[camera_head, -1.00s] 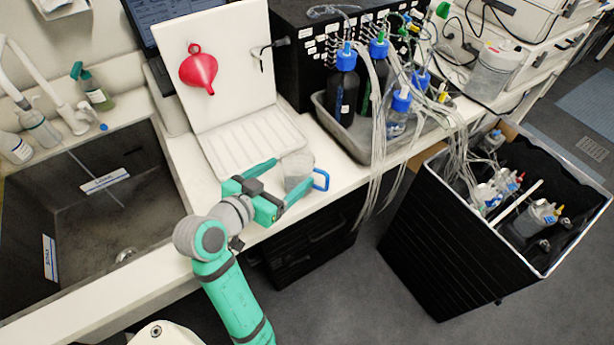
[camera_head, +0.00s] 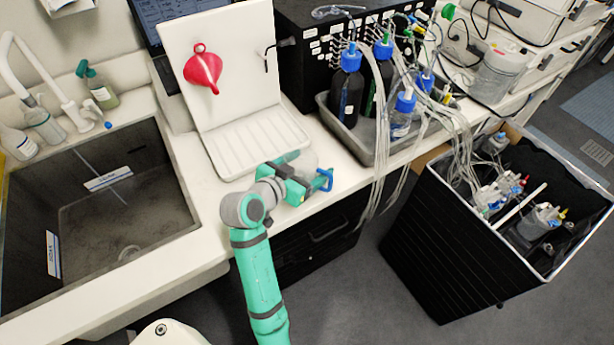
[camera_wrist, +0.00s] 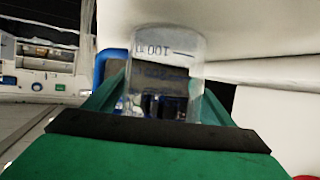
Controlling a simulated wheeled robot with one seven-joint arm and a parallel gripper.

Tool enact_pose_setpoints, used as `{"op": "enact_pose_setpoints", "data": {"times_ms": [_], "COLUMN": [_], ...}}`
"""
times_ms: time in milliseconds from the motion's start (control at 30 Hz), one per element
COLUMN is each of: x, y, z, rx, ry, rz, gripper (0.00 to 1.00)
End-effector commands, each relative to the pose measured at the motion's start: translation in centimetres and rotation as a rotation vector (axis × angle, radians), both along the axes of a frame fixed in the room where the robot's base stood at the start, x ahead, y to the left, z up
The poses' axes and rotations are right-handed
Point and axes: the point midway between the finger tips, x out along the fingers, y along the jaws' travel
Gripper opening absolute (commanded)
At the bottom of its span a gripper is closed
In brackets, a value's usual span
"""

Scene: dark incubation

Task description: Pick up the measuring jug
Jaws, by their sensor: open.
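The measuring jug (camera_head: 306,163) is clear with a blue handle (camera_head: 325,180) and stands on the white counter below the drying rack. My green gripper (camera_head: 290,177) is open at the jug, and partly hides it in the head view. In the wrist view the jug (camera_wrist: 168,47) stands upright between the green fingers of my gripper (camera_wrist: 160,95), with printed marks near its top. Its blue handle (camera_wrist: 104,66) shows on the left there. Whether the fingers touch the jug cannot be told.
A white drying rack (camera_head: 255,143) with a red funnel (camera_head: 203,70) stands behind. A grey tray (camera_head: 352,142) with blue-capped bottles is to the right, its tubes hanging over the counter edge. A dark sink (camera_head: 130,215) is at left; a black crate (camera_head: 440,240) stands at right.

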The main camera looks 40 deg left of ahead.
Motion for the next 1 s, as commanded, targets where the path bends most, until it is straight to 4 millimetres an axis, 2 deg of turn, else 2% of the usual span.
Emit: {"op": "enact_pose_setpoints", "data": {"times_ms": [300, 400, 467, 767, 1000], "x": [0.5, 0.5, 0.5, 0.5, 0.6], "y": [0.0, 0.0, 0.0, 0.0, -0.2], "z": [-0.2, -0.2, -0.2, -0.1, 1.3], "rx": [-0.001, -0.001, -0.001, 0.0, 0.003], "ry": [0.0, 0.0, 0.0, -0.001, -0.003], "rz": [0.0, 0.0, 0.0, 0.0, -0.004], "gripper": [0.77, 0.53, 0.4, 0.41, 0.41]}}
